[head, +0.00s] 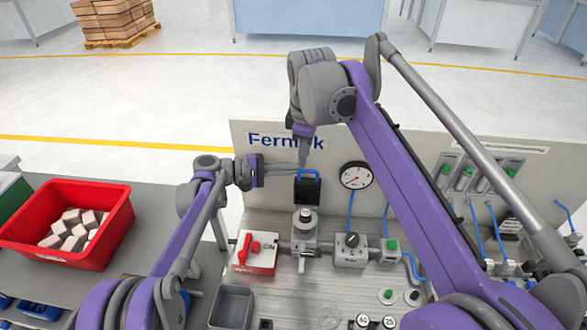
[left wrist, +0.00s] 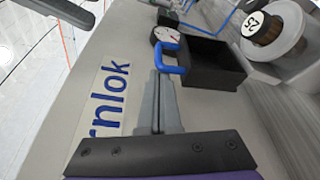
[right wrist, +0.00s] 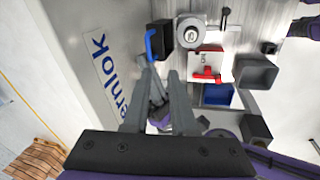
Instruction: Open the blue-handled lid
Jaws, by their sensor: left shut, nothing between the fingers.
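The blue handle (head: 309,172) sits on a black box (head: 308,190) against the panel marked "Fernlok". In the left wrist view the handle (left wrist: 172,68) is just past my left fingertips, beside the black box (left wrist: 212,66). My left gripper (head: 297,167) is shut and empty, its tips close to the handle; I cannot tell whether they touch. My right gripper (head: 304,162) points down near the same spot. In the right wrist view its fingers (right wrist: 158,72) are apart, with the handle (right wrist: 150,44) beyond them. Whether the lid is partly raised is unclear.
A red-handled valve box (head: 254,253), a metal fitting (head: 304,231) and a dial gauge (head: 355,176) crowd the bench near the lid. A red crate (head: 68,222) of pale blocks stands at left. A grey bin (head: 232,305) stands in front. My arms cross close together.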

